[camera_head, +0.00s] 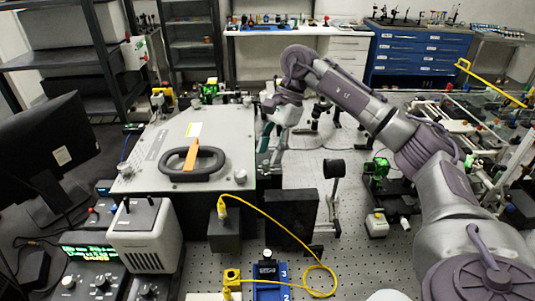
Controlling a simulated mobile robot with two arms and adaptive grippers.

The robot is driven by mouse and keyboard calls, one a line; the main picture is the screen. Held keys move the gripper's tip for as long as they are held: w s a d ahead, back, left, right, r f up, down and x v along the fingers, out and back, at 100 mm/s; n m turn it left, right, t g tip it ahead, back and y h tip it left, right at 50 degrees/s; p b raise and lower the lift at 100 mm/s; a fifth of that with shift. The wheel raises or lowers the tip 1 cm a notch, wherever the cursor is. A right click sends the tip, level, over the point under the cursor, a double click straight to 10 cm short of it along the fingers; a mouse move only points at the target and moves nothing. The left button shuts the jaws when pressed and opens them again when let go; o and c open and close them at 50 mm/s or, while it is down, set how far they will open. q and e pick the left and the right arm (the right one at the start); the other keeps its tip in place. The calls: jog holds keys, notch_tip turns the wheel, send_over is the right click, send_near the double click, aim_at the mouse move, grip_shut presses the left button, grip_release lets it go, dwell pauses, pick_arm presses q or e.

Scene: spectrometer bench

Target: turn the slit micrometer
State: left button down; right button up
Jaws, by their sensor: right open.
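The large light-grey spectrometer box (224,143) stands left of the middle, with a black handle (210,164) on its lid. My right arm reaches in from the right, and my right gripper (266,150) points down beside the box's right side. The gripper is open, and I see nothing held in it. I cannot make out the slit micrometer; it is too small to tell or hidden near the box's right side and the gripper. I cannot tell whether the fingers touch anything. My left gripper is not in view.
A black block (291,217) and a dark box (224,235) with a yellow cable (285,228) stand in front. A monitor (45,150) is at left. Some perforated benchtop (310,160) is free right of the gripper.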

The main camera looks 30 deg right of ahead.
aim_at(266, 165)
jog(key=shift+x, duration=1.25)
grip_shut()
